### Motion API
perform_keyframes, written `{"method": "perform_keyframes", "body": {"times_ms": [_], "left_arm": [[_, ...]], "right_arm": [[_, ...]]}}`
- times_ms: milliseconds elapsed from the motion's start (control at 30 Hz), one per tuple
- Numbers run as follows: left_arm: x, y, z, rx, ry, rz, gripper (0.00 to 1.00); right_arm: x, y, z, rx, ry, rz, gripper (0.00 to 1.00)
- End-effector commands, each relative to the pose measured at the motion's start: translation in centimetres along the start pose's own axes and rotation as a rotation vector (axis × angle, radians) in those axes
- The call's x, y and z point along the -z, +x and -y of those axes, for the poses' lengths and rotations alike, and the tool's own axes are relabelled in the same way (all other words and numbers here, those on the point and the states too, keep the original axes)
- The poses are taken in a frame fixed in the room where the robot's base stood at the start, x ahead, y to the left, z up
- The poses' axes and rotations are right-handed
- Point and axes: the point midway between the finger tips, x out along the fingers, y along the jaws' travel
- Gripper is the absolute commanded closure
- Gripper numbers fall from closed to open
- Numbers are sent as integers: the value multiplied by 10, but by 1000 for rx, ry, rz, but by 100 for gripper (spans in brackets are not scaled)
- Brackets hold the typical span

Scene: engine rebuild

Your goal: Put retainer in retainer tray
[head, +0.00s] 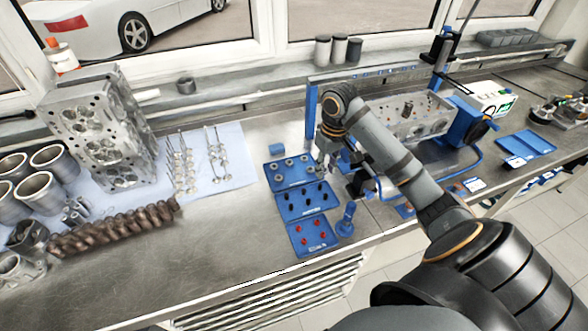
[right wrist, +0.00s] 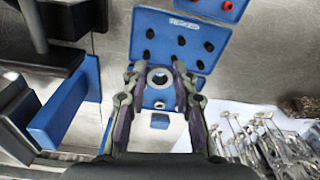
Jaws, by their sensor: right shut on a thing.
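A small grey ring, the retainer (right wrist: 158,78), sits between the fingertips of my right gripper (right wrist: 157,72) in the right wrist view. In the head view my right gripper (head: 327,162) is at the right edge of the blue tray with grey rings (head: 271,184), which looks like the retainer tray; the held retainer is hard to make out there. In the right wrist view the gripper is over this tray (right wrist: 148,97) and covers much of it. I cannot tell whether the retainer touches the tray. My left gripper is not in view.
A blue tray with black parts (head: 284,212) and one with red parts (head: 298,251) adjoin it in front. A blue bottle (head: 346,220) stands to their right. Valves (head: 187,172) and a crankshaft (head: 115,230) lie left. Bare bench (head: 220,240) is free at front left.

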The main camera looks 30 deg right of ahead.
Motion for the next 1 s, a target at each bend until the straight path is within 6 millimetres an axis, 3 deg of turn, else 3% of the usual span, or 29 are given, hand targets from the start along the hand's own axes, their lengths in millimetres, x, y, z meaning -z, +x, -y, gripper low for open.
{"method": "perform_keyframes", "body": {"times_ms": [167, 333, 400, 500, 633, 867, 1000], "left_arm": [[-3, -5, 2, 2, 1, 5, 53], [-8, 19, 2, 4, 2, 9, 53], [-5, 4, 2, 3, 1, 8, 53], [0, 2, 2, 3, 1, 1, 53], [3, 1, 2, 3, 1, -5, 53], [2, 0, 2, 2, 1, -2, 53], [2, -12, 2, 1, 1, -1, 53]], "right_arm": [[40, 19, 9, 15, 3, -1, 93], [88, 49, 14, 9, 1, 1, 93], [98, 61, 14, 7, 2, 6, 93], [113, 81, 14, 5, 2, 4, 93], [124, 96, 14, 3, 3, 2, 93], [130, 106, 15, 3, 2, 2, 93], [127, 126, 14, 2, 3, 4, 93]]}}
